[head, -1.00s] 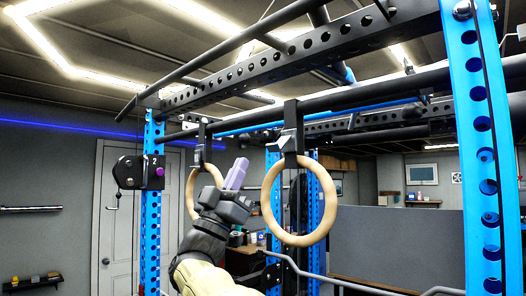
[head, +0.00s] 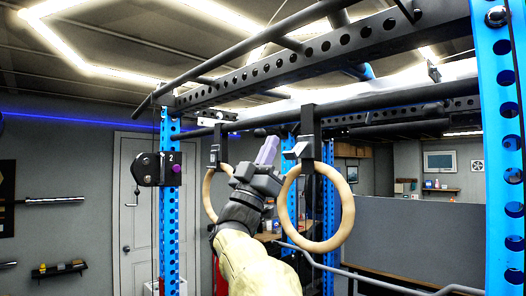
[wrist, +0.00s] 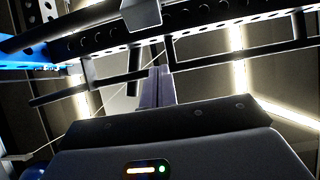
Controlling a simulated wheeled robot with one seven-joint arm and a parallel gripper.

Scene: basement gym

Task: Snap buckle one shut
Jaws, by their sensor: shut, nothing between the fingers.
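Two wooden rings hang on black straps from the rack's crossbar, a left ring (head: 207,194) and a right ring (head: 348,206). Each strap has a buckle above its ring: the left buckle (head: 214,155) and the right buckle (head: 298,149), whose pale plate sticks out to the left. I cannot tell which is buckle one. My gripper (head: 267,150), with purple fingers, is shut and empty. It points up between the two straps, left of the right buckle and apart from it in the picture. The wrist view shows the shut fingers (wrist: 157,84) below a grey block (wrist: 141,14).
The blue rack uprights (head: 170,215) and (head: 503,150) stand left and right. A winch box (head: 148,168) is on the left upright. The black perforated beam (head: 300,58) runs overhead. A grey panel (head: 420,240) stands behind at the right.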

